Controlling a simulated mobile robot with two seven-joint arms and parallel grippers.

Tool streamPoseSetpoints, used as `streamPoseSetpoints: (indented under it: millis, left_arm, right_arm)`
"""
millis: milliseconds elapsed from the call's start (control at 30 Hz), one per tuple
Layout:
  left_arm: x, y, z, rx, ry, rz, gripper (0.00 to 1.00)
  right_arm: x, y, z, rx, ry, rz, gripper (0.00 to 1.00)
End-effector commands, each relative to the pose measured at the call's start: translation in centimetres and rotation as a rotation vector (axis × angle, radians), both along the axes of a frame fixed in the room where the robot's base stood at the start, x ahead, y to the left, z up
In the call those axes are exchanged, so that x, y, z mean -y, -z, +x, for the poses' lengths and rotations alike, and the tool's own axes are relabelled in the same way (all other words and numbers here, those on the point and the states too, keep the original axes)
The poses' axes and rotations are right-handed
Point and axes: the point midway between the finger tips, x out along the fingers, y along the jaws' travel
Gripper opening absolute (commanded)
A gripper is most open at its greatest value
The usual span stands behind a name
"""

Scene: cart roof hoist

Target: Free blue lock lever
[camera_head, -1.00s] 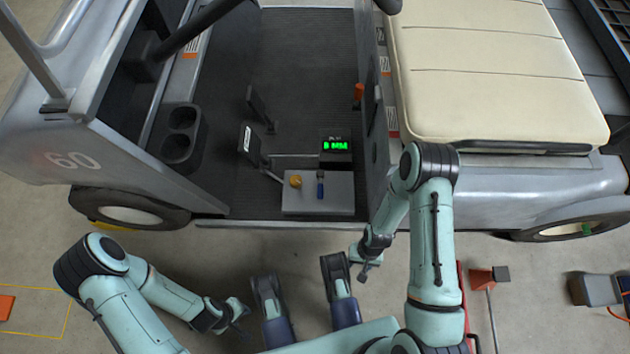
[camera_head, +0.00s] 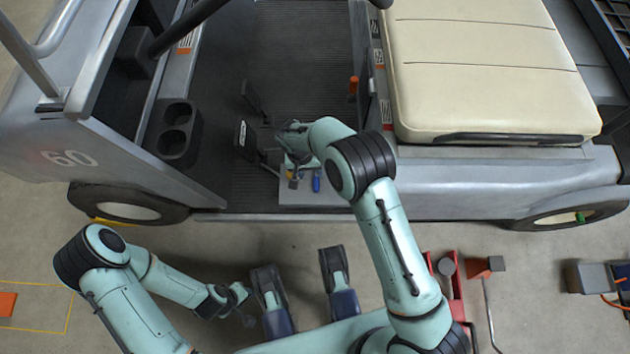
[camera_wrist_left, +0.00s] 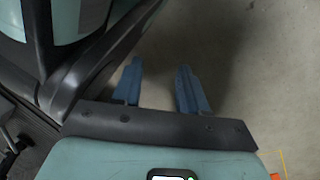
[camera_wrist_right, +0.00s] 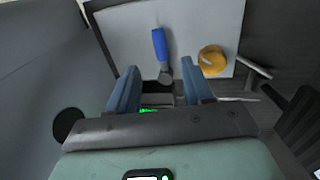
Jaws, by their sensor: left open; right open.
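The blue lock lever (camera_head: 316,182) stands on the light plate (camera_head: 300,198) on the cart floor. In the right wrist view the lever (camera_wrist_right: 159,44) has a blue grip on a grey stem, just beyond the fingertips. My right gripper (camera_wrist_right: 158,78) is open, with its fingers apart and nothing between them touching the lever. In the head view my right gripper (camera_head: 292,160) is over the plate, partly hidden by its own arm. My left gripper (camera_head: 242,305) is open and empty over the bare floor. It also shows in the left wrist view (camera_wrist_left: 160,88).
A yellow knob (camera_wrist_right: 212,60) sits beside the lever on the plate. The green display (camera_wrist_right: 149,109) shows behind the right fingers. Pedals (camera_head: 246,138) stand left of the hand. The beige seat (camera_head: 490,70) and cart side panel lie to the right.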

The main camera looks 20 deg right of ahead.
Motion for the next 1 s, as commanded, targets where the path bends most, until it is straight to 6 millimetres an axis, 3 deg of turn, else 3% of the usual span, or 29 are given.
streamPoseSetpoints:
  millis: [33, 200, 400, 800, 833, 967, 1000]
  left_arm:
    - [-0.1, 0.6, -0.7, -0.023, -0.002, -0.001, 0.43]
    - [-0.3, 1.6, -2.6, -0.085, -0.009, -0.005, 0.43]
    - [-0.4, 2.2, -4.0, -0.134, -0.014, -0.01, 0.43]
    - [-0.5, 2.3, -4.5, -0.151, -0.015, -0.01, 0.43]
    - [-0.5, 2.3, -4.5, -0.151, -0.015, -0.01, 0.43]
    - [-0.5, 2.3, -4.5, -0.149, -0.015, -0.011, 0.43]
    - [-0.5, 2.3, -4.5, -0.149, -0.015, -0.011, 0.43]
  right_arm:
    - [0.2, 1.5, -0.1, -0.004, 0.0, -0.001, 0.51]
    - [0.9, 4.8, -0.3, -0.003, 0.001, 0.001, 0.51]
    - [1.3, 7.3, -0.4, -0.002, 0.0, 0.002, 0.51]
    - [1.5, 8.0, -0.5, 0.0, 0.0, 0.002, 0.51]
    - [1.5, 8.0, -0.5, 0.0, 0.0, 0.002, 0.47]
    - [1.5, 8.0, -0.5, 0.0, 0.0, 0.002, 0.05]
    - [1.5, 8.0, -0.5, 0.0, 0.0, 0.002, 0.0]
